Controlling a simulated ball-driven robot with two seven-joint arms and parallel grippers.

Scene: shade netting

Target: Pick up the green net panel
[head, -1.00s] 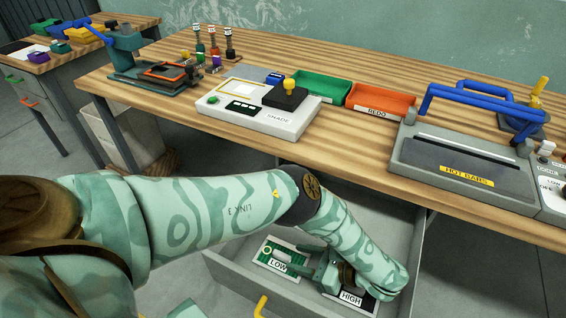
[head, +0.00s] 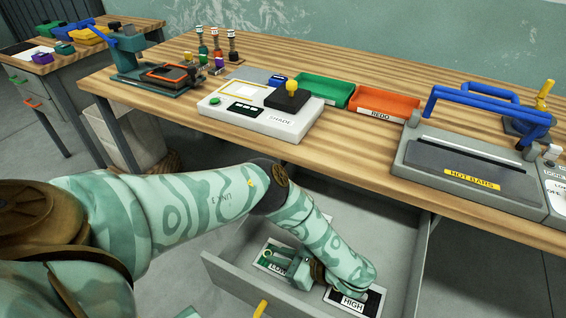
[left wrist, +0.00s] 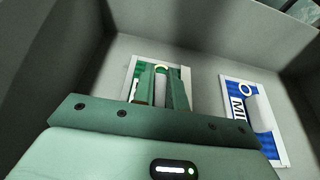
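The green net panel (head: 265,257), a flat card with a white border and a LOW label, lies in the open grey drawer (head: 405,262) under the bench. It also shows in the left wrist view (left wrist: 149,68), partly hidden behind my fingers. My left gripper (head: 286,262) is low in the drawer, over this panel. In the left wrist view its two green fingers (left wrist: 163,82) stand apart, with part of the panel visible between them. I cannot tell whether the fingertips touch it. My right gripper is not in view.
A HIGH panel (head: 345,301) lies at the drawer's right front, under my forearm. A blue MID panel (left wrist: 240,112) shows in the left wrist view. Drawer walls and the bench edge (head: 330,168) surround my arm. The HOT BARS machine (head: 465,165) stands on the bench.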

